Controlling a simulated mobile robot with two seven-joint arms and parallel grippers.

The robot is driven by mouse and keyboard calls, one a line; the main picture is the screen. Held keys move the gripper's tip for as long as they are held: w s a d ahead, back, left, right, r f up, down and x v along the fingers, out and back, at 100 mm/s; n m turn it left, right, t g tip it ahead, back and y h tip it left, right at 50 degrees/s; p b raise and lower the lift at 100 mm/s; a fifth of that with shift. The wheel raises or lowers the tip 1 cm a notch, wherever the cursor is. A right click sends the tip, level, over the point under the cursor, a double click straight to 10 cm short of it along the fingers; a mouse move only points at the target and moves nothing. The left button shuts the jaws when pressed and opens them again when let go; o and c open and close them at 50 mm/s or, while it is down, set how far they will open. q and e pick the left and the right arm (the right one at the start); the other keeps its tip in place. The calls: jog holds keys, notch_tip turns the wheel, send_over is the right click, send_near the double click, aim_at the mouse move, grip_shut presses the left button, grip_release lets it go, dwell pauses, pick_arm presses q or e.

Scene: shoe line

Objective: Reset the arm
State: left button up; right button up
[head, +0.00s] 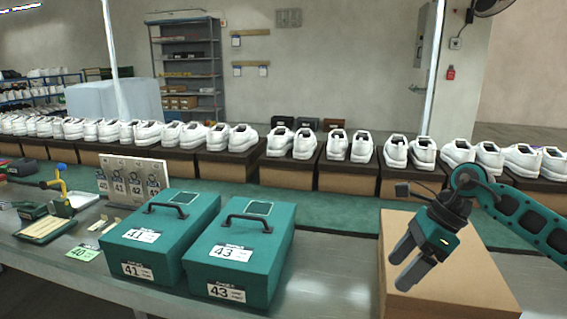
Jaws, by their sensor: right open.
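My right gripper (409,268) hangs over a brown cardboard box (461,284) at the right of the table. Its dark fingers point down and to the left, and it is open with nothing between the fingers. The teal right arm (530,222) comes in from the right edge. My left gripper is not in the head view.
Two teal cases with handles, labelled 41 (139,262) and 43 (228,274), stand left of the cardboard box. Behind them, white shoes (293,142) line up on boxes along a green strip. A tag board (131,180) and small tools are at left.

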jog(key=s+a+f+m+t+y, duration=0.1)
jog(key=s+a+m+t+y, duration=0.2)
jog(key=a+m+y, duration=0.55)
jog(key=s+a+f+m+t+y, duration=0.1)
jog(key=s+a+m+t+y, duration=0.25)
jog(key=a, duration=0.75)
jog(key=s+d+f+m+t+h, duration=0.1)
jog(key=d+f+m+t+h, duration=0.4)
jog(key=m, duration=0.8)
jog(key=s+d+f+m+t+h, duration=0.2)
jog(key=f+m+t+h, duration=0.3)
jog(key=m, duration=0.9)
jog(key=s+d+f+m+g+h, duration=0.2)
jog(key=s+f+m+g+h, duration=0.1)
jog(key=s+f+m, duration=0.1)
jog(key=s+d+f+m+g+h+p, duration=0.1)
jog(key=s+d+f+m+g+h, duration=0.1)
jog(key=s+f, duration=0.5)
jog(key=f+m+g, duration=0.1)
jog(key=m, duration=0.1)
jog(key=shift+d+m+h, duration=0.15)
jog(key=shift+m+h, duration=0.25)
jog(key=shift+s, duration=0.1)
